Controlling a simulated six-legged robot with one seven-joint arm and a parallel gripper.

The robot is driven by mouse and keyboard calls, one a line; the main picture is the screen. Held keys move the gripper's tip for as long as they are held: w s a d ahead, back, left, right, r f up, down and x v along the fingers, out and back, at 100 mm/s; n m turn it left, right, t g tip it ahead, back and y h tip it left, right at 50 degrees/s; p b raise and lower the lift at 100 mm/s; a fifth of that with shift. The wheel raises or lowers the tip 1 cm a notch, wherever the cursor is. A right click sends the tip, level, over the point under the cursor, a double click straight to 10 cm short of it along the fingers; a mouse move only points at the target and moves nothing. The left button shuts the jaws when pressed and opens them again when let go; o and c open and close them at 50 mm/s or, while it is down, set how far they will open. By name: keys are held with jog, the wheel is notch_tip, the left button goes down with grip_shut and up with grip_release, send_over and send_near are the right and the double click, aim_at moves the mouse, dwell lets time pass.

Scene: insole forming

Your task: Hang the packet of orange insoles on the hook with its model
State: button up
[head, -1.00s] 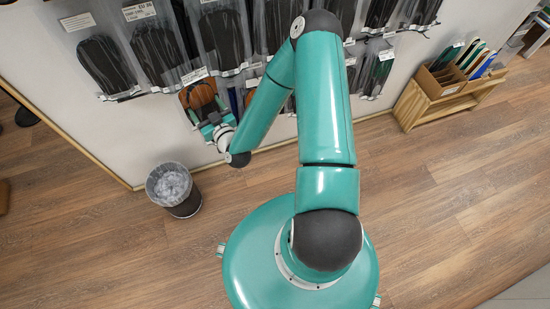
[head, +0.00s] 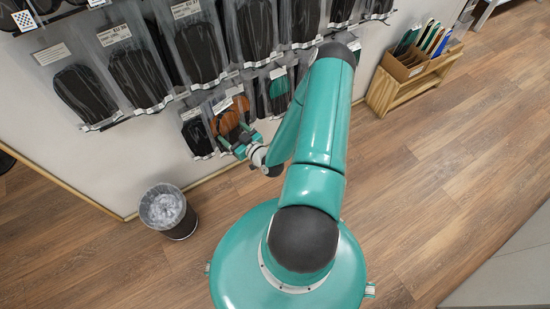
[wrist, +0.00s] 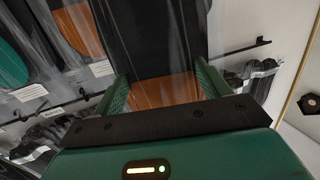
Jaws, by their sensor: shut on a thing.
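My gripper (head: 243,146) is at the lower row of packets on the wall, shut on the packet of orange insoles (head: 226,123). In the wrist view the packet's clear wrap, with black and orange parts (wrist: 165,91), lies between the two green fingers (wrist: 162,82). Another orange insole packet (head: 242,104) is just beside and behind it in the head view; its orange part also shows at the upper left of the wrist view (wrist: 80,28). A dark hook rod (wrist: 245,48) sticks out to the right of the held packet in the wrist view. Whether the held packet touches a hook cannot be told.
A black insole packet (head: 197,135) hangs left of the held one, and green insoles (head: 278,86) hang to the right. A row of black packets (head: 140,75) hangs above. A waste bin (head: 165,210) and a wooden rack (head: 400,85) stand on the otherwise clear floor.

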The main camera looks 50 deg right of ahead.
jog(key=s+d+f+g, duration=0.1)
jog(key=s+d+f, duration=0.35)
jog(key=s, duration=0.25)
jog(key=s+d+f, duration=0.3)
jog(key=s+f, duration=0.2)
jog(key=s, duration=0.3)
jog(key=w+d, duration=0.2)
jog(key=w, duration=0.6)
jog(key=shift+f, duration=0.15)
jog(key=shift+s, duration=0.1)
